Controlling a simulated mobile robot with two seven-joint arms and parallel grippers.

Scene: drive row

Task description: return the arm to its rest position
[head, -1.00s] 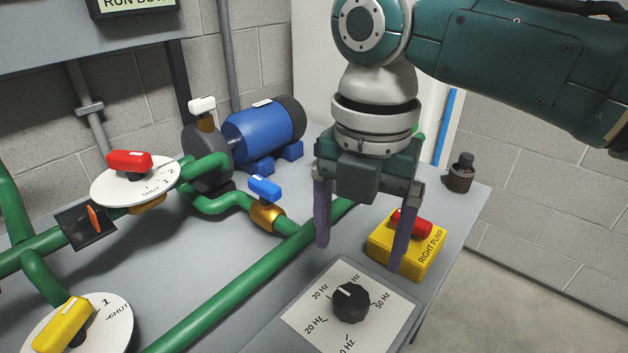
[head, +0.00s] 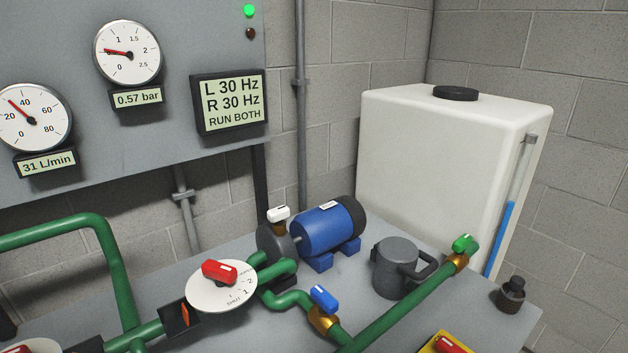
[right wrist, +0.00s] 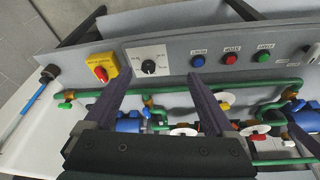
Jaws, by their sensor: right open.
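My right gripper (right wrist: 157,78) shows in the right wrist view with its two dark fingers spread apart and nothing between them. It is clear of the bench, and its fingers overlap the picture of the bench's pipes and front panel. The black speed dial (right wrist: 148,67) on its white plate and the yellow switch box (right wrist: 103,68) with a red knob lie past the fingertips, and neither is held. No arm of mine shows in the head view. My left gripper is in neither view.
A blue motor (head: 323,231), green pipes (head: 395,312), a red-handled valve (head: 219,271) and a grey can-shaped part (head: 397,270) stand on the bench. A white tank (head: 440,150) is behind. The display (head: 230,103) reads L 30 Hz, R 30 Hz, RUN BOTH.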

